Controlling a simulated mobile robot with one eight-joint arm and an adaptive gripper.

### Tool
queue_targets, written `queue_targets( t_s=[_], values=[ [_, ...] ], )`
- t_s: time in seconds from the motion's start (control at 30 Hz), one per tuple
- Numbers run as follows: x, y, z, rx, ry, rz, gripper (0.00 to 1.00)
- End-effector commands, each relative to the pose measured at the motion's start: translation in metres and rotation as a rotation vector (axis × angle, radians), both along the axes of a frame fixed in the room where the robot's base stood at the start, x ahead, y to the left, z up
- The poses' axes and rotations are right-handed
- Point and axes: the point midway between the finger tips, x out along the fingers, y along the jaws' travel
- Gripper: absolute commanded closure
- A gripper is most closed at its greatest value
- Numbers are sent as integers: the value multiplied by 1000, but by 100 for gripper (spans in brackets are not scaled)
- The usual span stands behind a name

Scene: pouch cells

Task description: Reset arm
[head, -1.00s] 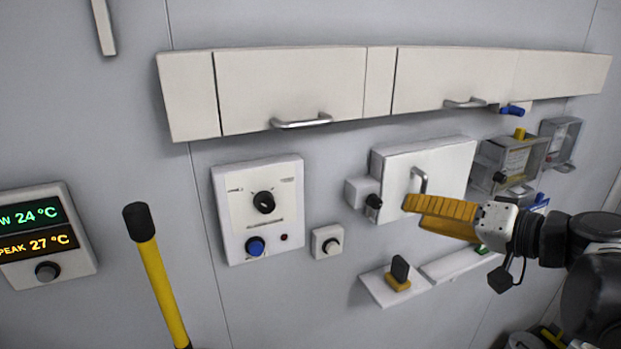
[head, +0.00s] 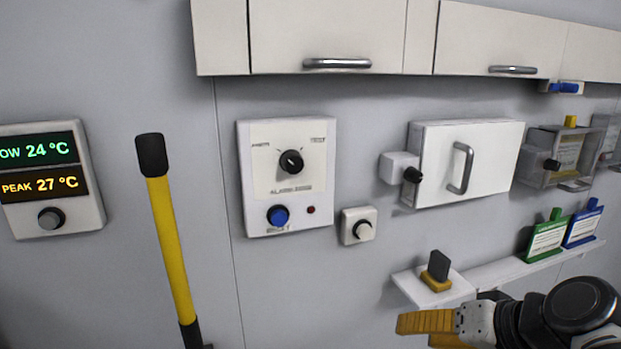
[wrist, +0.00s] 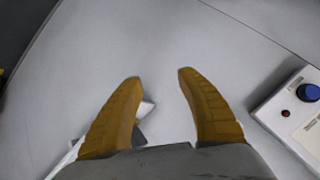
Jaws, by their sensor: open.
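My gripper (head: 428,330) is at the lower right of the head view, with orange ribbed fingers. In the wrist view my gripper (wrist: 160,82) shows its two fingers spread apart with only grey wall between the tips. It holds nothing. In the head view it is below the small white shelf (head: 412,287) that carries a black and orange piece (head: 437,272). My arm runs off to the lower right corner.
A control panel with a knob (head: 291,163) and blue button, a white box with a handle (head: 468,165), and a small white knob box (head: 359,226) are on the wall. Cabinets (head: 335,30) run above. A yellow pole (head: 167,240) stands left, beside a temperature display (head: 50,180).

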Motion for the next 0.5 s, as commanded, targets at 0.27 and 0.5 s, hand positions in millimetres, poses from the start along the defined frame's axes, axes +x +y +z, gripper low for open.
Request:
queue_targets(
  t_s=[0.27,0.5],
  values=[
    [-41,7,-173,-330,74,10,55],
    [-51,-1,-226,-506,35,11,55]
  ],
)
